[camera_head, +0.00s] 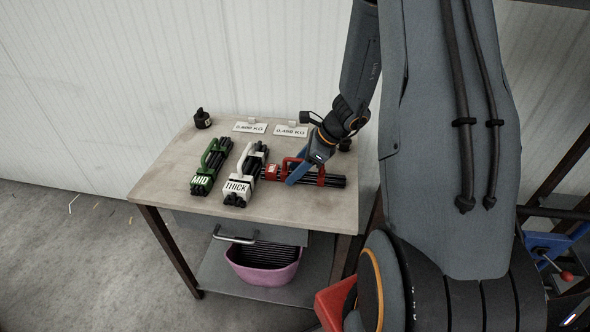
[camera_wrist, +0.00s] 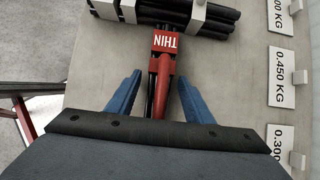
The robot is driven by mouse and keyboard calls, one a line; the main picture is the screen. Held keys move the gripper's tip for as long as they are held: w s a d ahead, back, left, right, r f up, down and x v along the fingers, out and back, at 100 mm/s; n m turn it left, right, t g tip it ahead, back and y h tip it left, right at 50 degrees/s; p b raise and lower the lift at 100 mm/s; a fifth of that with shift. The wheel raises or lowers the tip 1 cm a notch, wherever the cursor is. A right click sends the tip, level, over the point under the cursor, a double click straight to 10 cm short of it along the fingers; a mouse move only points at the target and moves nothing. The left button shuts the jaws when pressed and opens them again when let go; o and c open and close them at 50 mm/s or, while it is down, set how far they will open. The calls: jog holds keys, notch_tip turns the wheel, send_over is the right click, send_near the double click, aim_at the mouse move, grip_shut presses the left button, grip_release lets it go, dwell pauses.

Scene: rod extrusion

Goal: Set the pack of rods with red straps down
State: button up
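The pack of rods with red straps (camera_head: 330,180) lies on the table top, right of the white-strapped pack. It is black with a red handle and a red end plate, which reads THIN in the wrist view (camera_wrist: 165,42). My gripper (camera_head: 297,176) is low over this pack. In the wrist view its two blue fingers (camera_wrist: 158,98) stand apart on either side of the red handle, with gaps showing on both sides. My gripper hides part of the pack in the head view, and the far end of the rods is hidden in the wrist view.
A white-strapped THICK pack (camera_head: 246,176) lies close to the red pack's left end. A green-strapped MID pack (camera_head: 211,167) lies farther left. Weight signs (camera_head: 249,127) and a small black object (camera_head: 202,119) stand at the back. A pink basket (camera_head: 262,273) is on the lower shelf.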

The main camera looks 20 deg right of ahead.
jog(key=shift+r, duration=0.15)
jog(key=shift+d+r, duration=0.2)
jog(key=shift+r, duration=0.1)
jog(key=v, duration=1)
jog(key=shift+s+d+r, duration=0.15)
jog(key=shift+r, duration=0.2)
jog(key=shift+s+r+b, duration=0.15)
jog(key=shift+r+b, duration=0.05)
jog(key=shift+b, duration=0.1)
jog(key=s+a+r+n+g+h, duration=0.1)
jog(key=s+a+n+h, duration=0.1)
jog(key=s+a+n, duration=0.5)
jog(key=s+a+r+n+g+h, duration=0.1)
jog(key=s+a+n, duration=0.6)
jog(key=n, duration=1.1)
jog(key=shift+s+g+h, duration=0.2)
jog(key=shift+g+h, duration=0.3)
jog(key=shift+h, duration=0.7)
jog(key=shift+r, duration=0.15)
